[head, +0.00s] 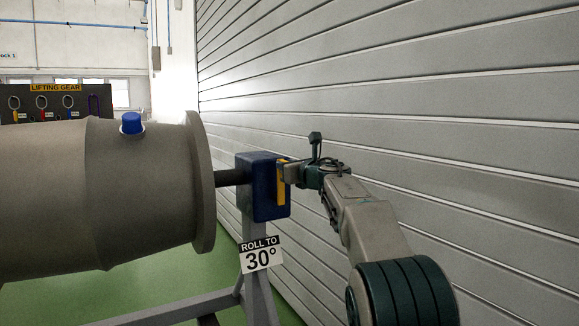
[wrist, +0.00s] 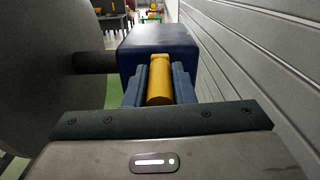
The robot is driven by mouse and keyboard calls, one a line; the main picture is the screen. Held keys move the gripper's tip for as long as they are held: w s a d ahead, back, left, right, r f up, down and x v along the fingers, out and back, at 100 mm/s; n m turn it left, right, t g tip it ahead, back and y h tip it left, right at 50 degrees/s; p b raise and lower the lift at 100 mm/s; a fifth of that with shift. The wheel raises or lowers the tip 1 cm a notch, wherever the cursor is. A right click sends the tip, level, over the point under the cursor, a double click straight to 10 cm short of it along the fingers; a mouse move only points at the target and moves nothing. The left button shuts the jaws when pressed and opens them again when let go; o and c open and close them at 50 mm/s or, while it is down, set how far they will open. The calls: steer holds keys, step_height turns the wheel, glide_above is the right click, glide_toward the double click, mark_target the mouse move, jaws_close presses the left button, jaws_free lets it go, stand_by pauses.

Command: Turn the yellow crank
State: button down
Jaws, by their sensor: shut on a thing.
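The yellow crank (head: 282,184) is on the right side of a blue gearbox (head: 262,187), which sits on a grey stand. In the wrist view the crank (wrist: 159,84) shows as a yellow bar between the two fingers of my gripper (wrist: 159,90), in front of the blue box (wrist: 158,42). My gripper also shows in the head view (head: 288,173), at the crank's upper part. It is shut on the crank. A dark shaft (head: 230,177) joins the gearbox to a large grey engine casing (head: 150,190).
A sign (head: 261,254) reading "ROLL TO 30°" hangs on the stand below the gearbox. A blue cap (head: 132,123) sits on top of the casing. A ribbed grey wall (head: 450,120) runs close along the right. A lifting gear board (head: 55,101) stands at the back left.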

steer(key=shift+a+f, duration=0.1)
steer(key=shift+f, duration=0.05)
steer(key=c, duration=1.2)
jaws_free()
steer(key=shift+c, duration=0.2)
steer(key=shift+d, duration=0.2)
steer(key=v, duration=1.3)
steer(key=shift+s+b, duration=0.3)
steer(key=shift+b, duration=0.15)
steer(key=shift+d, duration=0.15)
